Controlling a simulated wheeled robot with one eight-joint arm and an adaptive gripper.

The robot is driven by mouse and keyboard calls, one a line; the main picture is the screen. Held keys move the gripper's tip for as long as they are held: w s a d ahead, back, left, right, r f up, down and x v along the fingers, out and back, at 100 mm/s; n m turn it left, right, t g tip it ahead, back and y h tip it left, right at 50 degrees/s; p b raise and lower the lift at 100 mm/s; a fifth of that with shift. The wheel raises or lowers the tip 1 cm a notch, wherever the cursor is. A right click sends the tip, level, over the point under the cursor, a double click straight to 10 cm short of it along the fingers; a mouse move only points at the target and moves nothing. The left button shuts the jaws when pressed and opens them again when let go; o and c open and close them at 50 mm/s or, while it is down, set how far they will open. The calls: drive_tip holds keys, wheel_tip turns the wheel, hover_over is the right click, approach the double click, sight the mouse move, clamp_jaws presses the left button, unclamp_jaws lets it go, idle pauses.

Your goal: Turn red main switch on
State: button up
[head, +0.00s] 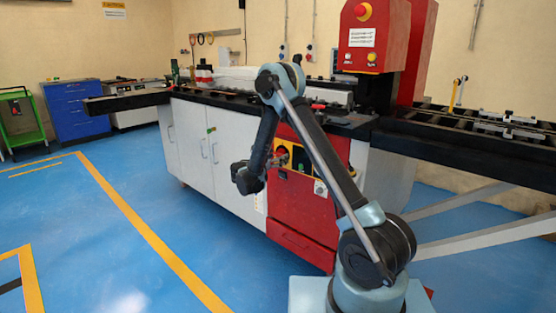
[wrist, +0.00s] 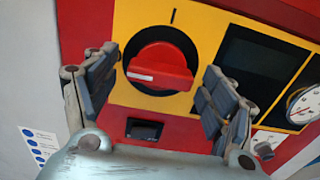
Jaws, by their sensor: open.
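The red main switch (wrist: 160,68) is a round rotary knob with a raised grip bar on a black ring, set in a yellow plate. Its white mark lies at the left end of the bar, and the bar is close to level. A dark line is printed on the plate above the knob. My gripper (wrist: 158,62) is open, with one finger to the left of the knob and one to the right, both apart from it. In the head view the switch area (head: 281,155) is small and partly hidden by my arm.
Right of the knob are a dark display (wrist: 254,62) and a round gauge (wrist: 303,104). A small black window (wrist: 145,129) sits below it. The red cabinet (head: 300,210) stands under the black bench, next to white doors (head: 205,150). Blue floor at the left is clear.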

drive_tip(key=c, duration=1)
drive_tip(key=shift+c, duration=0.2)
drive_tip(key=shift+m, duration=0.3)
drive_tip(key=m, duration=0.3)
drive_tip(key=shift+m, duration=0.4)
drive_tip(key=m, duration=0.4)
drive_tip(key=shift+d+m, duration=0.1)
drive_tip(key=shift+m, duration=0.2)
drive_tip(key=m, duration=0.4)
drive_tip(key=shift+d+m, duration=0.1)
drive_tip(key=shift+m, duration=2.4)
drive_tip(key=shift+f, duration=0.1)
